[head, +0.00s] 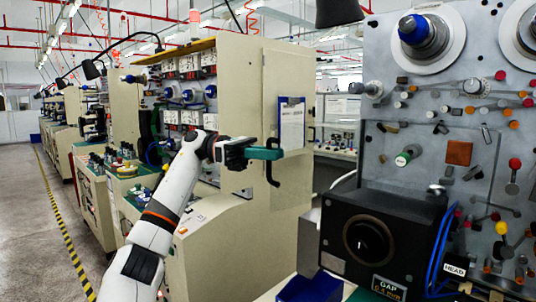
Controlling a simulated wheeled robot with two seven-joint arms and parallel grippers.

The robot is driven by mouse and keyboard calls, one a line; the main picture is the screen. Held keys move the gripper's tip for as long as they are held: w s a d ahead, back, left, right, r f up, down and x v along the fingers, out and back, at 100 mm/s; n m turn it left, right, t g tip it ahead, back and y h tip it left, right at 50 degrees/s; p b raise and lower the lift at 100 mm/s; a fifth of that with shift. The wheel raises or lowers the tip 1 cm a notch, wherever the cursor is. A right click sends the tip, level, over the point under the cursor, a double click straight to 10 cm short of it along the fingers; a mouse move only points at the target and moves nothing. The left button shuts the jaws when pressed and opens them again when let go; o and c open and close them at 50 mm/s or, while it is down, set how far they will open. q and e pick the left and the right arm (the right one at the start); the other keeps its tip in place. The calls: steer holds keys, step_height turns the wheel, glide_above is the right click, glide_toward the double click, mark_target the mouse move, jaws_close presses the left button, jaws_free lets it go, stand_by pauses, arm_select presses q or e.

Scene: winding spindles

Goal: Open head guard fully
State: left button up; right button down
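My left gripper (267,153), with teal fingers on a black body, is raised at the centre of the head view, in front of a cream cabinet. Its fingers show side-on as one block, so I cannot tell whether they are apart. A curved black handle (273,176) shows behind and below the fingers; contact cannot be told. A clear panel (429,160), which looks like the head guard, lies over the lower part of the grey machine face at right. How far it is open is unclear. My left gripper is well left of it. My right gripper is out of view.
A black box with a round opening (369,240) and a "GAP" label stands below the panel. Blue cables (440,245) hang beside a "HEAD" label (455,270). A blue bin (311,289) is at the bottom. A clipboard (291,124) hangs on the cream cabinet (235,240).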

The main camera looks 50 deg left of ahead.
arm_select(q)
steer(key=p+v, duration=0.4)
steer(key=v, duration=0.8)
steer(key=shift+s, duration=0.1)
stand_by(0.5)
